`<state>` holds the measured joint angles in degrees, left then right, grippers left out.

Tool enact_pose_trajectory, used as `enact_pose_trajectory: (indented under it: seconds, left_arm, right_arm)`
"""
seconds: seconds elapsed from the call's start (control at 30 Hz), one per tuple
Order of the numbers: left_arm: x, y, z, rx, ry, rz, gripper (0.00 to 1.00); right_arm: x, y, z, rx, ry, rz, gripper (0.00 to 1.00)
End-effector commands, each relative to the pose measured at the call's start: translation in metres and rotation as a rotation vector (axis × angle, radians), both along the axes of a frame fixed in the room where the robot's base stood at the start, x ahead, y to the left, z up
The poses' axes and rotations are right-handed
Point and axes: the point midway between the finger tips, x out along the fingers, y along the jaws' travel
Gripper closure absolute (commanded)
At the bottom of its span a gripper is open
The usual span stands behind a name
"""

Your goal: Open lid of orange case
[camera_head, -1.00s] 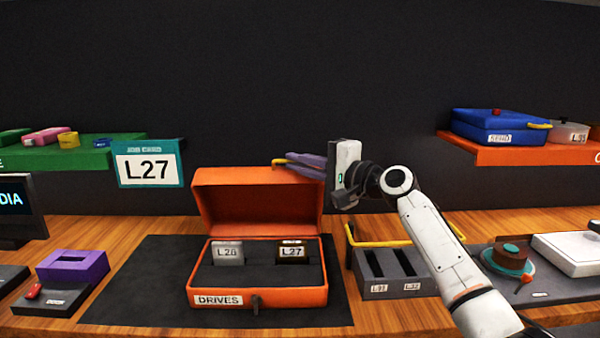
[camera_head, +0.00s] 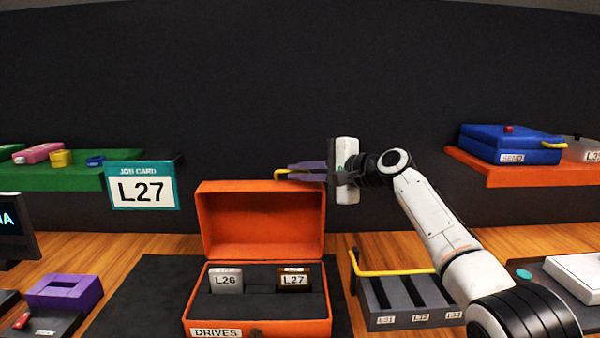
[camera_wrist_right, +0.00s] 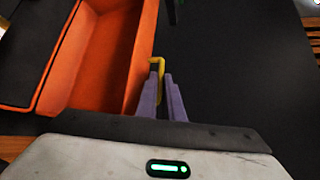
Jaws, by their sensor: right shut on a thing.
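The orange case (camera_head: 259,328), labelled DRIVES, stands on a dark mat with its lid (camera_head: 258,223) raised at the back and its inside exposed. Two labelled drives, L26 (camera_head: 226,280) and L27 (camera_head: 293,278), stand in its dark insert. My right gripper (camera_head: 291,172) is at the lid's upper right edge, its purple fingers closed around a yellow handle (camera_head: 281,173). The right wrist view shows the yellow handle (camera_wrist_right: 157,64) between the fingertips (camera_wrist_right: 163,82), beside the orange lid (camera_wrist_right: 95,55). My left gripper is not in view.
A grey slotted rack (camera_head: 413,300) with a yellow bar stands right of the case, beneath my right arm. A purple box (camera_head: 64,291) is at left. A job card (camera_head: 143,190) reads L27. An orange shelf (camera_head: 515,173) holds a blue case (camera_head: 509,146).

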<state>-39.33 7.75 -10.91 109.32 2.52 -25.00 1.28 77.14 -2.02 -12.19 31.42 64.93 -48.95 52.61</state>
Motion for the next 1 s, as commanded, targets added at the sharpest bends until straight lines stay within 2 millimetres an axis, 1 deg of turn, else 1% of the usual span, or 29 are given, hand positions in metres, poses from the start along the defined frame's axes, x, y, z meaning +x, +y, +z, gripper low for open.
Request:
enact_pose_trajectory:
  seconds: [0.03, 0.07, 0.1, 0.17, 0.2, 0.53, 0.67, 0.83, 0.93, 1.0]
  left_arm:
    - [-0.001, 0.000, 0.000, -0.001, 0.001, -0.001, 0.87]
    - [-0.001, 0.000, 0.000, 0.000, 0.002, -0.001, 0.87]
    - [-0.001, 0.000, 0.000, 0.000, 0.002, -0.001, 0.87]
    - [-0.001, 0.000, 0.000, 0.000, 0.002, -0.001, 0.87]
    - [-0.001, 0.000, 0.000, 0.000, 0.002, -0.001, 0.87]
    - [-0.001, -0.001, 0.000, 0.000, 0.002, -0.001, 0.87]
    - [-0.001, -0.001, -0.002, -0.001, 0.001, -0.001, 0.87]
    - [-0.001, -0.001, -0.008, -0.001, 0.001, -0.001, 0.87]
    - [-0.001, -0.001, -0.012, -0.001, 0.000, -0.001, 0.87]
    - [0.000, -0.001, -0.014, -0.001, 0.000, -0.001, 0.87]
  right_arm:
    - [0.001, -0.001, 0.012, 0.006, -0.020, -0.004, 1.00]
    - [0.001, -0.001, 0.012, 0.006, -0.020, -0.004, 1.00]
    - [0.001, -0.001, 0.012, 0.007, -0.020, -0.004, 0.86]
    - [0.001, -0.001, 0.012, 0.006, -0.020, -0.003, 0.76]
    - [0.001, -0.001, 0.011, 0.006, -0.018, -0.003, 0.74]
    - [0.000, -0.001, 0.006, 0.003, -0.011, -0.001, 0.74]
    - [-0.002, -0.004, 0.005, 0.003, -0.010, -0.001, 0.74]
    - [-0.010, -0.014, 0.007, 0.002, -0.012, -0.002, 0.74]
    - [-0.019, -0.021, 0.008, 0.000, -0.012, -0.003, 0.74]
    - [-0.025, -0.030, 0.011, 0.002, -0.013, -0.003, 0.74]
